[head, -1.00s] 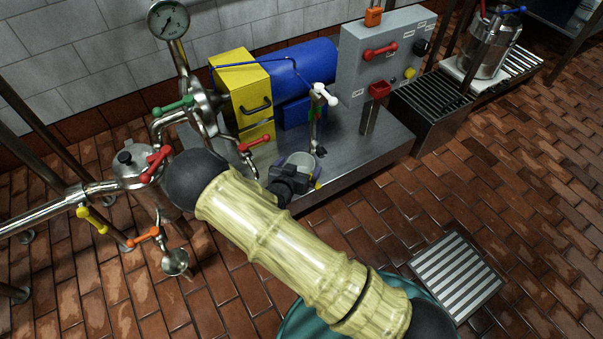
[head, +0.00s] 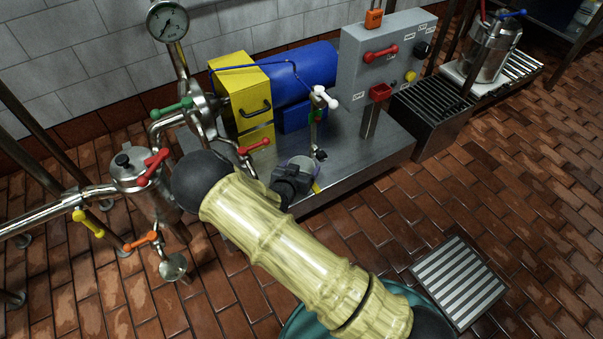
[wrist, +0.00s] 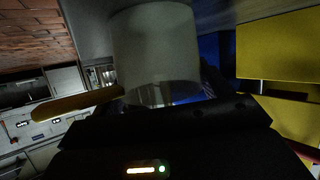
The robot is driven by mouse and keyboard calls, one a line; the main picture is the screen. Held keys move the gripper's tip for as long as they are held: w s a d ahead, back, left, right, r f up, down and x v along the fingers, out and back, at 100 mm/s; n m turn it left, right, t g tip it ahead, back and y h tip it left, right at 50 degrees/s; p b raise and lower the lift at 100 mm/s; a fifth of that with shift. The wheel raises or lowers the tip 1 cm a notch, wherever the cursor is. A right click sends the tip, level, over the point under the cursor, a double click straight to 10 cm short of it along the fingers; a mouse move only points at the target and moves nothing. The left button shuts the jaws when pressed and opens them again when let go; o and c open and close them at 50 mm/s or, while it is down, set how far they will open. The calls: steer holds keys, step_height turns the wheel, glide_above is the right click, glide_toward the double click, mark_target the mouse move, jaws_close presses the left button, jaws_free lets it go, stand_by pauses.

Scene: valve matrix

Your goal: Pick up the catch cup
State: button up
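The catch cup (head: 304,168) is pale and whitish, near the front edge of the steel skid deck (head: 366,163), below the white-handled tap (head: 324,97). My gripper (head: 308,177) is at the cup and hides part of it; a yellow finger shows on its near right side. In the wrist view the cup (wrist: 156,50) is large, close ahead and appears upside down. A yellow finger (wrist: 75,104) stands out to its left, seemingly spread. The other finger is hard to make out there. The gripper looks open around or beside the cup; contact cannot be told.
The red-handled valve (head: 254,146) is close left of my gripper. The yellow box (head: 242,98) and blue motor (head: 300,72) stand behind, the grey control panel (head: 385,65) to the right. The brick floor (head: 410,210) in front is mostly clear, with a grate (head: 458,282).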

step_height(320, 180, up, 10)
steer(key=p, duration=0.6)
steer(key=shift+d, duration=0.1)
stand_by(0.5)
